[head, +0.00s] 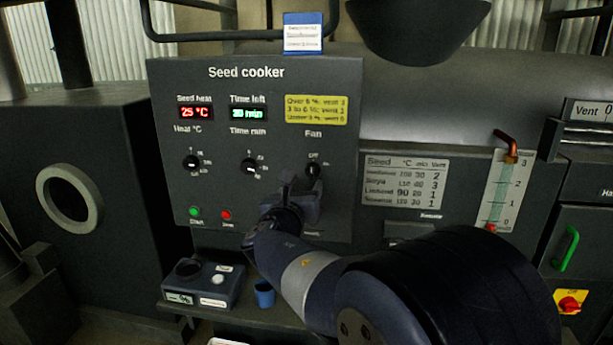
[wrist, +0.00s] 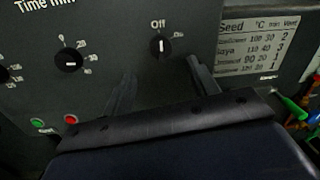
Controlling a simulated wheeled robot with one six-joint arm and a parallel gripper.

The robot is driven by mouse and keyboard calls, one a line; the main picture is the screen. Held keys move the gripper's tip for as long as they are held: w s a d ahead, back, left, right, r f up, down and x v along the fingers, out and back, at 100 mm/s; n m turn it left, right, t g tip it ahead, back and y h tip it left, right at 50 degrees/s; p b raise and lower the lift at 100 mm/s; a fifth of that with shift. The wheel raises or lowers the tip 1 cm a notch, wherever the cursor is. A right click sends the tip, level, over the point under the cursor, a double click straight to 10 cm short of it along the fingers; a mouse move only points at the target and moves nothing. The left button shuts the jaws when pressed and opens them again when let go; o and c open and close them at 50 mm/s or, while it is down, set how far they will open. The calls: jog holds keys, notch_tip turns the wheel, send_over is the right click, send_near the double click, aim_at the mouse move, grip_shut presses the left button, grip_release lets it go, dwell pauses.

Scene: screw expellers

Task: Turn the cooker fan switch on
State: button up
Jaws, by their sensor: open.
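The fan switch (head: 313,170) is a small black round knob under the word Fan, at the right of the grey seed cooker panel (head: 240,105). In the wrist view the fan switch (wrist: 160,46) has its white mark upright, toward Off; On is printed to its right. My gripper (head: 298,184) is in front of the panel, just below the knob. In the wrist view my gripper (wrist: 163,83) is open and empty, with one finger on each side below the knob. I cannot tell how far the fingertips are from the panel.
The heat knob (head: 191,163) and time knob (head: 250,168) are to the left. A green button (head: 194,211) and red button (head: 226,215) sit low on the panel. A seed table (head: 405,182) is at right. A small box (head: 205,283) and blue cup (head: 264,294) stand below.

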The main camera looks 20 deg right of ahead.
aim_at(311, 173)
jog(key=p+x, duration=0.1)
jog(key=x, duration=0.7)
jog(key=shift+w+d, duration=0.1)
jog(key=shift+d, duration=0.05)
jog(key=shift+c, duration=0.5)
jog(key=c, duration=0.9)
